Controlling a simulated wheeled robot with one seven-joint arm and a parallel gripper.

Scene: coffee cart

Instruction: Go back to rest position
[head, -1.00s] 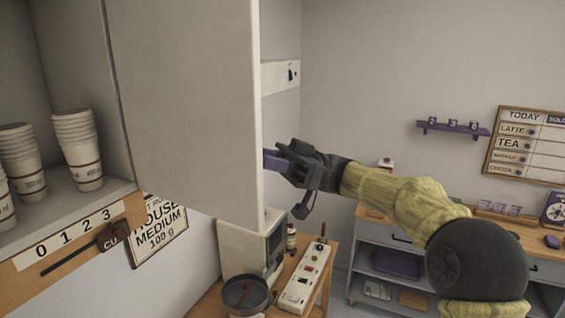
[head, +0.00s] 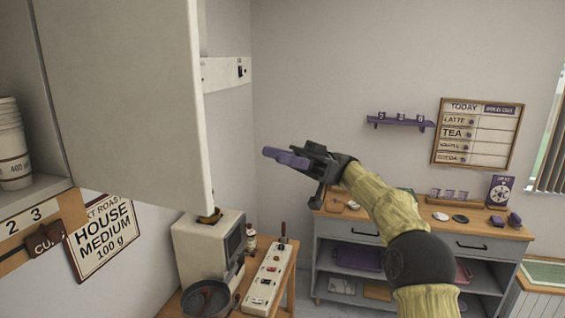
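My gripper (head: 284,157) is in mid-air at the middle of the head view, pointing left, with my arm reaching in from the lower right. Purple parts show at its tip. Seen from the side, they overlap, and I cannot tell whether the fingers are apart or closed. No separate object is clearly visible in it. In the picture it is to the right of the pale cabinet door (head: 125,90), with wall visible between them.
The open door fills the upper left. Below it are a machine (head: 208,250), a dark pan (head: 207,299) and a switch panel (head: 267,279). A shelved counter (head: 335,222) stands behind my arm. A purple wall shelf (head: 400,122) and menu board (head: 477,133) hang at right.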

